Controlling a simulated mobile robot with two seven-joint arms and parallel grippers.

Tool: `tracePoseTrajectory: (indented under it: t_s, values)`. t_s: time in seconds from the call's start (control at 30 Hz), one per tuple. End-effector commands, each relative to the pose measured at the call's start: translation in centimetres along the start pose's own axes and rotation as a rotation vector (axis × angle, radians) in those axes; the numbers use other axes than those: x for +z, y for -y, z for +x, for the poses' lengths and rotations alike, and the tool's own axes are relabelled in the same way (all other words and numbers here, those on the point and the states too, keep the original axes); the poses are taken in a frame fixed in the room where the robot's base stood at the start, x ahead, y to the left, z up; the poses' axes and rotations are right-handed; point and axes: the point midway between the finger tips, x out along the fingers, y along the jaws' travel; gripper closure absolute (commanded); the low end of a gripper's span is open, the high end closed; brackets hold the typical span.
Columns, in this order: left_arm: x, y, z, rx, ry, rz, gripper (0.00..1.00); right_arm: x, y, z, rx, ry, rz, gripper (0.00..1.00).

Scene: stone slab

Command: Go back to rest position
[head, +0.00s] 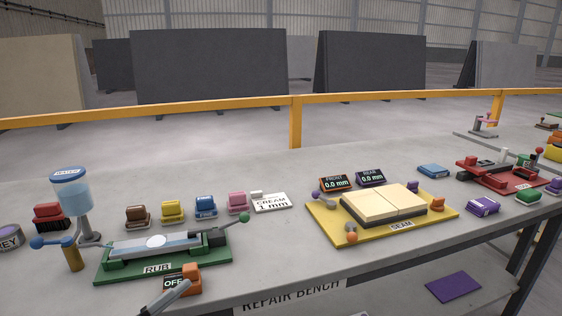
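Neither of my grippers shows clearly in the head view. A grey rod-like part (165,299) reaches in from the bottom edge, below the small orange switch block (190,279) marked OFF. I cannot tell whether it is a tool or a part of mine. No other arm part is in view. The repair bench (275,230) spans the view, with a green RUB fixture (215,262) at left and a yellow SEAM board (330,229) bearing two cream slabs (383,203) in the middle.
A blue-topped dispenser (73,195) stands at left. Several coloured blocks, a CREAM 1 mm card (271,202) and FRONT and REAR displays (336,184) line the middle. A red fixture (490,172) stands at right. A yellow rail (295,120) runs behind. A purple pad (453,287) lies below.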

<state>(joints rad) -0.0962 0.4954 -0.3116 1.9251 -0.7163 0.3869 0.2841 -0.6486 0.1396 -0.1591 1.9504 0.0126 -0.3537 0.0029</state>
Motion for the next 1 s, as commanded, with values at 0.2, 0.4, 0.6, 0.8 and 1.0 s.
tracePoseTrajectory:
  t_s: [0.2,0.4,0.6,0.8,1.0]
  values:
    - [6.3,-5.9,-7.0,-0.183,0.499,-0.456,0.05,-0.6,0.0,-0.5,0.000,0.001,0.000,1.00]
    - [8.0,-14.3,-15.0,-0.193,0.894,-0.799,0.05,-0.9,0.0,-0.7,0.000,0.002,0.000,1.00]
    - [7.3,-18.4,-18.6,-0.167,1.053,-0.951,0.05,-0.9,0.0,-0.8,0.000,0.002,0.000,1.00]
    - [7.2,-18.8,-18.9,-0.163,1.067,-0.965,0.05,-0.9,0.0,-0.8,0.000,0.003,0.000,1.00]
    - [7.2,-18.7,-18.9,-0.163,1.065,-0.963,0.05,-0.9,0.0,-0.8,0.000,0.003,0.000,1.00]
